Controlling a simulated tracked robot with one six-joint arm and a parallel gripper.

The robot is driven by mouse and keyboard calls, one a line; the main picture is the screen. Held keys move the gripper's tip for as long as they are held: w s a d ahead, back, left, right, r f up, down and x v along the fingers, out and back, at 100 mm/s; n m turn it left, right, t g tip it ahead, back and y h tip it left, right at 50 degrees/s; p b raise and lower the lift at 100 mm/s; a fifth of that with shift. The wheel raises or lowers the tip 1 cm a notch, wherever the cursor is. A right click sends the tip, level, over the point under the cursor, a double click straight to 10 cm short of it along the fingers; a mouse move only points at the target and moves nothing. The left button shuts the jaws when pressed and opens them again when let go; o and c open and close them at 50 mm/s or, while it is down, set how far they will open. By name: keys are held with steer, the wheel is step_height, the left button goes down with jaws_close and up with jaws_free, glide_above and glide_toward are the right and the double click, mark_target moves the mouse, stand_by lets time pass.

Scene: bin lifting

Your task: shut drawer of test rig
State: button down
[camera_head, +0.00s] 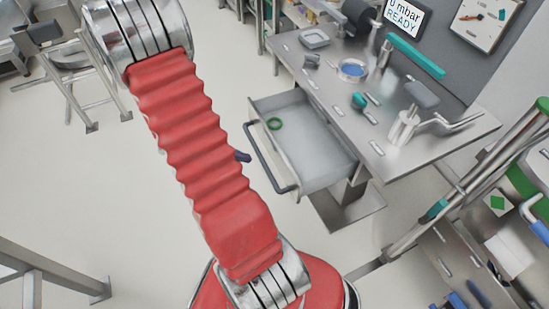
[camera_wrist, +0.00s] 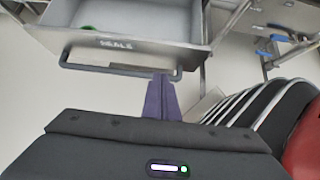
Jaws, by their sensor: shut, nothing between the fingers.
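The drawer (camera_head: 318,155) of the test rig (camera_head: 340,85) stands pulled out from under the bench top, with a green ring (camera_head: 275,124) inside. Its dark bar handle (camera_head: 266,160) runs along the front. My gripper (camera_head: 243,156) shows only as a small purple tip past my red arm, just left of the handle. In the wrist view my gripper (camera_wrist: 161,78) is shut and empty, with its purple fingers pointing at the drawer front (camera_wrist: 100,44). The tips overlap the right part of the handle (camera_wrist: 110,69) there; I cannot tell whether they touch it.
The bench top carries a small tray (camera_head: 315,38), a blue-filled dish (camera_head: 352,69), a teal knob (camera_head: 359,101) and a display (camera_head: 404,17) reading "0 mbar READY". A metal frame with green parts (camera_head: 530,180) stands at right. The floor (camera_head: 90,180) at left is largely clear.

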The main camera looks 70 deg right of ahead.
steer(key=shift+s+d+f, duration=0.15)
steer(key=shift+f, duration=0.05)
glide_toward(283, 161)
steer(key=w+f+x, duration=0.1)
steer(key=x, duration=0.4)
steer(key=shift+s+d+r, duration=0.2)
steer(key=shift+s+r, duration=0.1)
steer(key=shift+s, duration=0.2)
stand_by(0.4)
steer(key=shift+d, duration=0.15)
